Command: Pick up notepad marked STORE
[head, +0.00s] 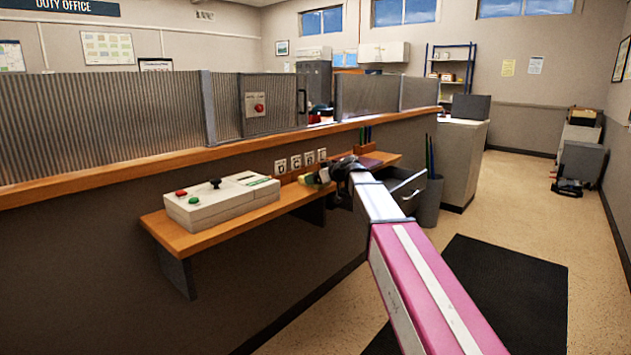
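My arm, pink and white, reaches from the lower right to the wooden shelf (205,238) on the front of the counter. My gripper (338,173) is a small dark shape at the shelf's right part. Its fingers are too small and dark to tell whether they are open or shut. A small yellow-green thing (315,178) lies at or just left of the gripper; I cannot tell whether they touch. A flat dark reddish thing (382,157) lies at the shelf's right end, behind the arm. I can read no STORE marking, so I cannot tell which thing is the notepad.
A control box (221,202) with red and green buttons and a black knob stands on the shelf's left part. Letter cards (295,163) and a pen holder (365,147) are behind the gripper. An open drawer (408,190) and a bin (429,202) are at the right.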

